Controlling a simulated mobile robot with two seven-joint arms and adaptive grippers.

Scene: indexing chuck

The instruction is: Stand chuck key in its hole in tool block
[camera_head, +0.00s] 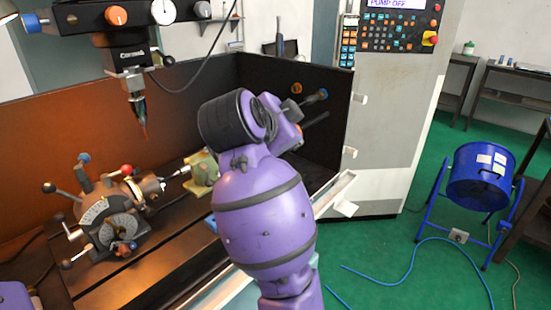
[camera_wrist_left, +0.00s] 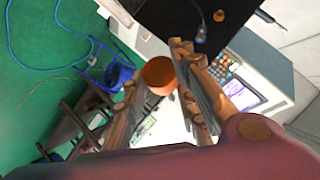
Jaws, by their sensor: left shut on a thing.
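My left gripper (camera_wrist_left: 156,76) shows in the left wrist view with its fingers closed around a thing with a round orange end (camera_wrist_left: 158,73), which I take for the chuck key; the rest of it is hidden. In the head view a purple arm of mine fills the middle, and its gripper (camera_head: 294,115) shows partly behind it, raised before the enclosure's right wall. The key cannot be made out there. My right gripper is not in view.
The indexing chuck (camera_head: 110,215) with its levers stands on the bed at left. A yellow-green block (camera_head: 203,170) stands right of it, partly behind my arm. A spindle head (camera_head: 135,70) hangs above. A control panel (camera_head: 400,30) and a blue fan (camera_head: 480,175) stand at right.

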